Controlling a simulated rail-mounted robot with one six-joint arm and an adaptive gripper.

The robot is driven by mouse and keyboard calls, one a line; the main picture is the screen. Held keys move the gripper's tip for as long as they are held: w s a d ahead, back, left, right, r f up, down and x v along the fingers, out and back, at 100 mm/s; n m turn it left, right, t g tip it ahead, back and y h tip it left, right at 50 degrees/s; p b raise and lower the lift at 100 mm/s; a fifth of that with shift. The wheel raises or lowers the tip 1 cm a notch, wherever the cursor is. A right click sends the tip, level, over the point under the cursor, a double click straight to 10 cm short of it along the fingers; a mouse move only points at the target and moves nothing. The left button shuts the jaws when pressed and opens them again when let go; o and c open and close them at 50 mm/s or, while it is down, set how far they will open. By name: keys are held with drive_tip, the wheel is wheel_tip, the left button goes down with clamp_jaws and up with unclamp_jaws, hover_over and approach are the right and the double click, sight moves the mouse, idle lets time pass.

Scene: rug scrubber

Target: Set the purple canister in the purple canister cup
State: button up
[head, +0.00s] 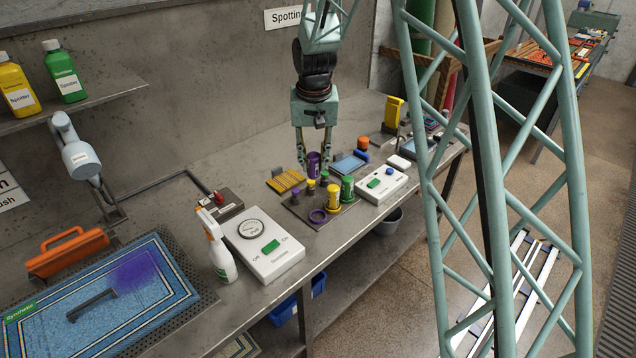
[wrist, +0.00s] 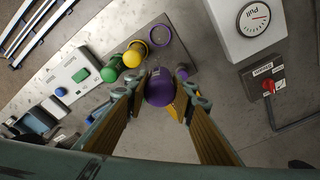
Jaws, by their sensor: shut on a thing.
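My gripper (head: 314,158) is shut on the purple canister (head: 314,164) and holds it above the dark plate (head: 294,210) on the bench. The canister also shows between the fingers in the wrist view (wrist: 159,86). The purple canister cup (head: 318,216), a purple ring, is empty at the near corner of the plate. It also shows in the wrist view (wrist: 161,35), apart from the canister and farther up the picture. A yellow canister (head: 333,200) and a green canister (head: 347,189) stand upright beside it on the plate.
Small purple (head: 296,196), yellow and green posts stand on the plate, close to the held canister. A white box with a green button (head: 382,184) is to the right. A white dial box (head: 264,250) and a spray bottle (head: 218,246) are to the left.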

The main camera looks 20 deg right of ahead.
drive_tip(key=s+f+n+g+p, duration=0.1)
drive_tip(key=s+f+n+p, duration=0.2)
drive_tip(key=f+p, duration=0.3)
drive_tip(key=shift+s+g, duration=0.4)
drive_tip(key=shift+s, duration=0.45)
drive_tip(key=shift+f, duration=0.2)
drive_tip(key=shift+f+b, duration=0.85)
drive_tip(key=shift+f, duration=1.8)
drive_tip(key=shift+f+b, duration=0.4)
drive_tip(key=shift+f, duration=0.25)
drive_tip(key=o, duration=0.9)
drive_tip(key=shift+r, duration=0.15)
drive_tip(key=shift+r, duration=5.9)
